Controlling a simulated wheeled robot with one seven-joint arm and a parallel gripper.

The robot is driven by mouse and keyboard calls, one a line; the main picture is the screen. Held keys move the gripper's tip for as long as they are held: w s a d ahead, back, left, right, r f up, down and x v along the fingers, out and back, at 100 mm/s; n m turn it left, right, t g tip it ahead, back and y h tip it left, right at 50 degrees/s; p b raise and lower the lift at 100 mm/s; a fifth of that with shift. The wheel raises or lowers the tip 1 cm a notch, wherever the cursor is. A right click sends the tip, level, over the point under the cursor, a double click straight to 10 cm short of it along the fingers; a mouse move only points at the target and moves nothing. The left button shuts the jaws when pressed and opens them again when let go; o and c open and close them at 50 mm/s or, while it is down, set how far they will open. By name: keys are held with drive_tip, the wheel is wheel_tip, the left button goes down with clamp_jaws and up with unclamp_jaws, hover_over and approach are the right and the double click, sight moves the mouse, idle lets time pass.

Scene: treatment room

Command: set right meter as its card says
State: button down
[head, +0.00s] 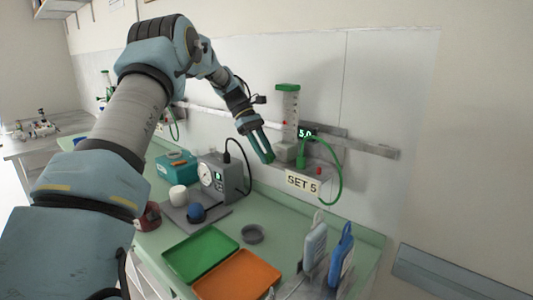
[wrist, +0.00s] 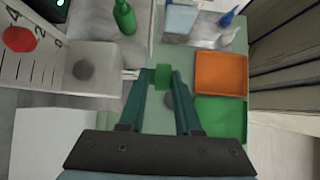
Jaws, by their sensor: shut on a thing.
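The right meter (head: 287,105) hangs on the wall rail. It has a scaled tube with a green cap, and a grey block (wrist: 95,70) below. Its small display (head: 306,133) reads about 5.0. The card (head: 303,182) under it says SET 5. In the wrist view a red ball (wrist: 18,39) shows by the scale, near the 4 mark. My gripper (head: 269,158) is at the left side of the meter's block. In the wrist view its fingers (wrist: 164,78) are shut on a green knob (wrist: 163,83). The fingers hide the knob in the head view.
A green hose (head: 338,180) loops from the meter's right side. Below are a grey gauge box (head: 222,178), a green tray (head: 200,252), an orange tray (head: 238,276), and blue bottles (head: 341,255). Another meter (head: 105,88) stands far left, partly behind my arm.

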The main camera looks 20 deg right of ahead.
drive_tip(key=shift+a+f+g, duration=0.35)
drive_tip(key=shift+g, duration=0.25)
drive_tip(key=c, duration=0.7)
unclamp_jaws()
drive_tip(key=shift+r, duration=0.15)
drive_tip(key=shift+d, duration=0.1)
drive_tip(key=shift+r, duration=0.1)
drive_tip(key=v, duration=0.5)
drive_tip(key=b+v, duration=0.1)
drive_tip(key=v, duration=0.4)
drive_tip(key=shift+w+a+r, duration=0.15)
drive_tip(key=shift+a+r, duration=0.1)
drive_tip(key=shift+a, duration=0.1)
idle(1.0)
